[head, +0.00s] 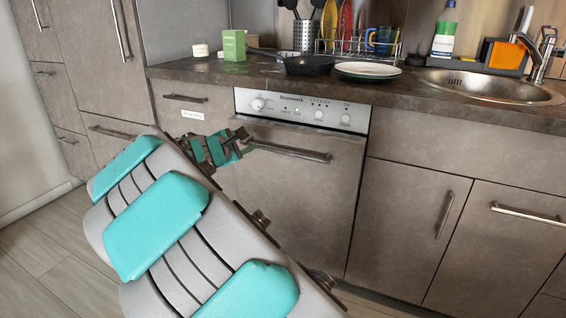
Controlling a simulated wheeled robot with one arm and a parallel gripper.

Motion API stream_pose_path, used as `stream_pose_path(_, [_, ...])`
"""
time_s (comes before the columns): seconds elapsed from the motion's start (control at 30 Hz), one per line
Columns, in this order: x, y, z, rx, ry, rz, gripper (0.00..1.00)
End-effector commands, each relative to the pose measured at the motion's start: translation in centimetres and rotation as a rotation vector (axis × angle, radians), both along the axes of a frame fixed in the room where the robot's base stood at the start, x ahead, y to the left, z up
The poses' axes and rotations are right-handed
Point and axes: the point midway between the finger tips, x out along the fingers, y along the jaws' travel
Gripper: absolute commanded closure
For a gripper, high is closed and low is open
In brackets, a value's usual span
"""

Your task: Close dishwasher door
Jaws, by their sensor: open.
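The dishwasher door (315,190) is a brown-grey front panel under the worktop. It stands upright and looks about flush with the cabinet fronts beside it; any small gap cannot be made out. My gripper (243,143) is open and empty at the left end of the handle, in front of the door. Whether it touches the handle cannot be told. My arm hides the door's lower left part.
The worktop (215,72) above holds a black pan (308,65), a plate (367,70), a green box (234,45) and a dish rack. A sink (490,87) is at the right. Cabinets with bar handles (445,215) flank the door. Bare floor (40,262) shows at the left.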

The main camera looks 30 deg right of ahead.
Motion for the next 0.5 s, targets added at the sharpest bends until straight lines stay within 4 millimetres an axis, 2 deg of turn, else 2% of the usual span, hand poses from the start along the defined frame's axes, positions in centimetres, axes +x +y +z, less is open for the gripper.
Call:
stream_pose_path(0.03, [-0.7,-0.6,-1.4,0.02,-0.059,-0.017,0.53])
stream_pose_path(0.23, [-3.0,-2.5,-3.9,0.131,-0.317,-0.076,0.53])
stream_pose_path(0.5, [-5.0,-4.3,-5.5,0.224,-0.513,-0.119,0.53])
